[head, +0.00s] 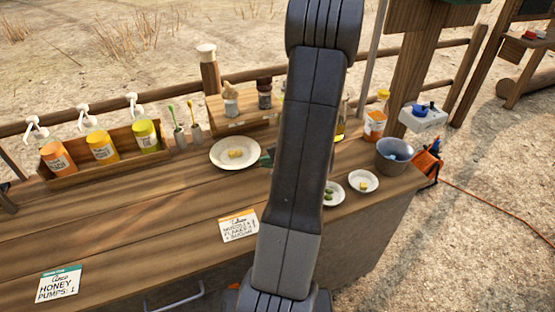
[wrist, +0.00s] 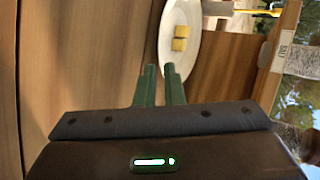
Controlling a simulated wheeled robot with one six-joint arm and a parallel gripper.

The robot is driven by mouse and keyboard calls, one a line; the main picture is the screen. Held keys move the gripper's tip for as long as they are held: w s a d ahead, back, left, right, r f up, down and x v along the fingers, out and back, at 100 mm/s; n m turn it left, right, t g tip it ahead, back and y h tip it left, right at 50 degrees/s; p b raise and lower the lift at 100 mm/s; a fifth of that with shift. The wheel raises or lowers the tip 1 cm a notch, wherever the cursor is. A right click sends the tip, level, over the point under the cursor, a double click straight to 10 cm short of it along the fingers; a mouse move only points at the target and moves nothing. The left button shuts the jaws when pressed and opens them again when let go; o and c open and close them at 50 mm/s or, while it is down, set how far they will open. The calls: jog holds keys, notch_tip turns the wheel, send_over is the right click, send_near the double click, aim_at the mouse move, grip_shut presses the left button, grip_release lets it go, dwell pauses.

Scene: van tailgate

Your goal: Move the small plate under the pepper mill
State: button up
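A white plate (head: 222,158) with yellow cubes shows in the head view on the left of my arm, over the counter; it also shows in the wrist view (wrist: 190,66). My gripper's green fingers (wrist: 160,70) are close together at the plate's near rim, and the rim appears to lie between them. In the head view my gripper (head: 267,158) is mostly hidden by my arm. I cannot tell whether the plate is raised. A tan-topped jar (head: 231,101) and a dark jar (head: 264,94) stand on a wooden riser (head: 240,124). I cannot tell which is the pepper mill.
Two smaller-looking plates, one (head: 363,181) with yellow cubes and one (head: 336,191) with green pieces, lie right of my arm. A grey bucket (head: 394,158) stands farther right. A wooden box (head: 75,170) of pump bottles is at left. The front counter is mostly clear except for cards.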

aim_at(256, 169)
jog(key=shift+p+x, duration=0.4)
jog(key=shift+x, duration=2.6)
grip_shut()
jog(key=shift+d, duration=0.1)
jog(key=shift+w+d+b, duration=0.3)
jog(key=shift+w+d, duration=0.5)
jog(key=shift+d, duration=0.95)
jog(key=shift+w+d+b, duration=0.3)
jog(key=shift+w+d, duration=0.45)
jog(key=shift+d, duration=1)
jog(key=shift+w+d+b, duration=0.3)
jog(key=shift+w+d, duration=0.5)
jog(key=shift+d, duration=1)
